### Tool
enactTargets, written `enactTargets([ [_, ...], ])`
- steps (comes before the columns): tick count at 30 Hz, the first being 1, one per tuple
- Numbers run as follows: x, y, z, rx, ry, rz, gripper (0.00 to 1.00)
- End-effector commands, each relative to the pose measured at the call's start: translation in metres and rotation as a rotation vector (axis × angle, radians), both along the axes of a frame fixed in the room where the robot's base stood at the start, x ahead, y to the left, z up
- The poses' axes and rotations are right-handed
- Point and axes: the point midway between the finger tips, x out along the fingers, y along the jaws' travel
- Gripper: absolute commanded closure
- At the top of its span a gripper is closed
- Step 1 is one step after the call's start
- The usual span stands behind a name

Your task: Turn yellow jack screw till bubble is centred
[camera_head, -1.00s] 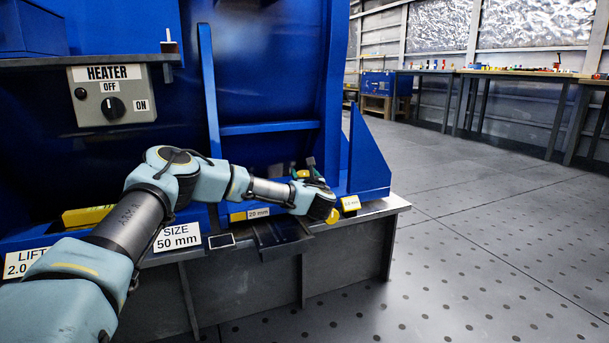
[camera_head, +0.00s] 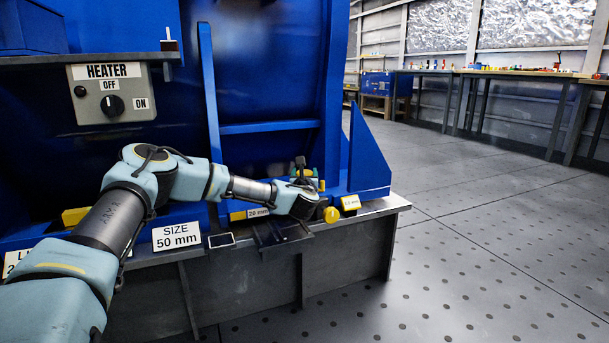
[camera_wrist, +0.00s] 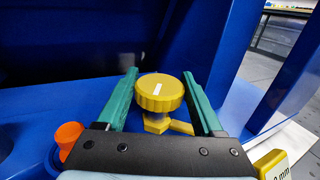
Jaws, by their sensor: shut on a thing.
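In the wrist view, the yellow jack screw (camera_wrist: 159,93) has a round ribbed knob with a white mark on top and a yellow hexagonal part below. My gripper (camera_wrist: 160,88) has its two teal fingers on either side of this knob, shut on it. In the head view, my gripper (camera_head: 316,180) is low at the right end of the blue frame, its fingers partly hidden by my wrist. No bubble can be made out.
A yellow block with a label (camera_head: 350,203) is right of my gripper, and it also shows in the wrist view (camera_wrist: 271,165). An orange part (camera_wrist: 68,138) is at the left there. A blue upright (camera_head: 210,120) stands behind my arm. The floor (camera_head: 480,250) at right is clear.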

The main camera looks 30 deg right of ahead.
Motion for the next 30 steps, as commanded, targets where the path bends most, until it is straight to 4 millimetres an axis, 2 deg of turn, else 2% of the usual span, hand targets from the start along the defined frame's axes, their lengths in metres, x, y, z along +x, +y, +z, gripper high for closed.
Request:
enactTargets([
  [15, 0.0021, 0.0026, -0.0063, -0.002, 0.001, -0.431, 0.87],
  [30, 0.0008, 0.0009, -0.0035, 0.0, 0.002, -0.635, 0.87],
])
